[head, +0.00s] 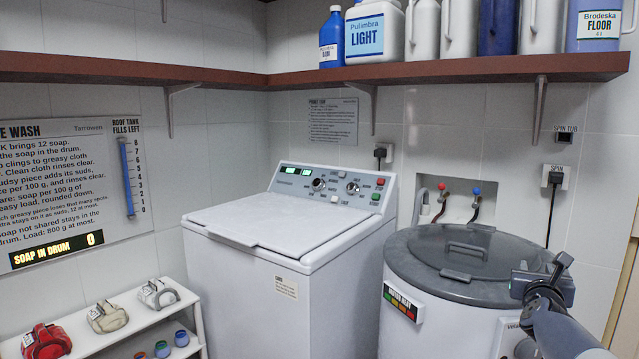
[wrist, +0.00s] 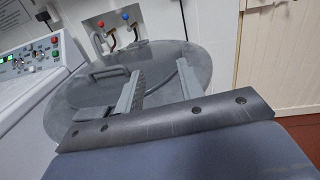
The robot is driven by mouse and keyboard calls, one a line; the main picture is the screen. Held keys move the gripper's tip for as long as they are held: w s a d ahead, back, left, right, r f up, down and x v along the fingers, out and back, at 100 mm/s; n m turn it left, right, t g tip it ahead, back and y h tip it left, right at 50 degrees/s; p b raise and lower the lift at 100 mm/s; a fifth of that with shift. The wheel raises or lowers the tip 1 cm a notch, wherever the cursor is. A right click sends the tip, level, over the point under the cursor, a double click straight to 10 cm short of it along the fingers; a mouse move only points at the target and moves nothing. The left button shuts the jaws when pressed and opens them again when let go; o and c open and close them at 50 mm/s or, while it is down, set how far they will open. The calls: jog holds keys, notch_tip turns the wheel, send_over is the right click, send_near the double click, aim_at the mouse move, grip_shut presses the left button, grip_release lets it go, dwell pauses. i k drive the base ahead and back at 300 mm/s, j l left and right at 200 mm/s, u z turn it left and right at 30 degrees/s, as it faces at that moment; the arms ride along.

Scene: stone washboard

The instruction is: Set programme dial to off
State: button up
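The white top-loading washer (head: 265,230) stands in the middle of the head view with its lid shut. Its rear control panel (head: 325,187) carries two round dials, a left dial (head: 319,184) and a right dial (head: 352,188). Their labels are too small to read, so I cannot tell which is the programme dial or where either points. Part of the panel shows at the left edge of the wrist view (wrist: 35,55). My gripper (wrist: 158,88) is open and empty, its fingers apart over the round grey lid. In the head view it is at the lower right, well away from the dials.
A round spin tub (head: 455,300) with a grey lid (head: 470,250) stands right of the washer. Taps (head: 475,190) are in the wall recess behind. A brown shelf (head: 450,72) with bottles overhangs the panel. A low white rack (head: 150,325) stands left. Space above the washer lid is clear.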

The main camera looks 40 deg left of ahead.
aim_at(318, 185)
jog(key=i+j, duration=0.1)
jog(key=j, duration=0.45)
jog(key=i+j, duration=0.15)
jog(key=j, duration=0.4)
jog(key=i+j, duration=0.1)
jog(key=j, duration=0.5)
jog(key=i+j, duration=0.15)
jog(key=j, duration=0.4)
jog(key=i+j, duration=0.1)
jog(key=j, duration=0.45)
jog(key=i+j, duration=0.15)
jog(key=j, duration=0.4)
jog(key=i+j, duration=0.1)
jog(key=j, duration=0.45)
jog(key=i+j, duration=0.15)
jog(key=j, duration=0.45)
